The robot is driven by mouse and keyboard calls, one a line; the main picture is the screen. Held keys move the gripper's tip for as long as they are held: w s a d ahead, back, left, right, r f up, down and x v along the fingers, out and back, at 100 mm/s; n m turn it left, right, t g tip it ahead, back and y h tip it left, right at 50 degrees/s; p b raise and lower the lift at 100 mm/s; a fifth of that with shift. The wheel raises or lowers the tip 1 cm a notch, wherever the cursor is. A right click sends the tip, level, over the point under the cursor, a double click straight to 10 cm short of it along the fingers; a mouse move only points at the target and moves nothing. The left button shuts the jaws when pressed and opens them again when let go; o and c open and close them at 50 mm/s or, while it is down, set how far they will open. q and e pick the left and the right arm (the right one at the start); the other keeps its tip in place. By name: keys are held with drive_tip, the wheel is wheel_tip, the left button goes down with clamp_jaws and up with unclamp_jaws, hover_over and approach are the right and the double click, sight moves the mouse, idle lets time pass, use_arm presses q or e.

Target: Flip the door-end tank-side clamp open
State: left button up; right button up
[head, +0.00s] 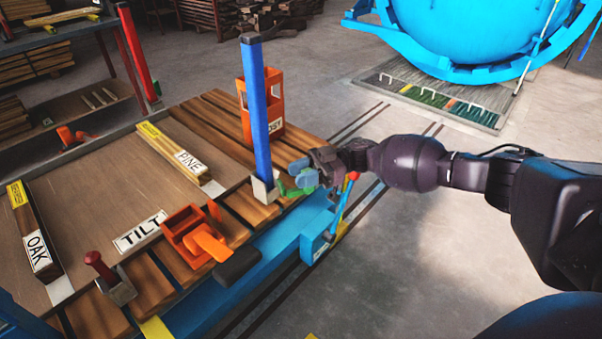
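My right gripper (308,172) comes in from the right and is at the tank-side edge of the wooden deck, next to a blue upright post (256,110). A small green part (306,179) and a grey-blue part show at its fingertips. I cannot tell whether they belong to the clamp there or to the fingers. The finger gap is hidden, and contact is unclear. A silver block (263,188) sits at the post's foot. Another silver block with a red knobbed handle (99,266) stands at the near end of the deck. My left gripper is not in view.
A blue lever with a red tip (342,207) stands close below the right gripper. An orange frame (192,236) with a dark-ended handle and an orange holder (262,105) stand on the deck. The blue tank (450,30) is at the back. The floor to the right is clear.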

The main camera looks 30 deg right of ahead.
drive_tip(key=o, duration=0.3)
drive_tip(key=shift+o, duration=0.2)
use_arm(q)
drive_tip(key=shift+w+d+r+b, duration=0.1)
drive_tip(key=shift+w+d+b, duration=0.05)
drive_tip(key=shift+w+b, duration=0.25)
use_arm(e)
drive_tip(key=s+d, duration=0.1)
drive_tip(key=d, duration=0.9)
drive_tip(key=shift+s+d, duration=0.25)
drive_tip(key=shift+d, duration=0.15)
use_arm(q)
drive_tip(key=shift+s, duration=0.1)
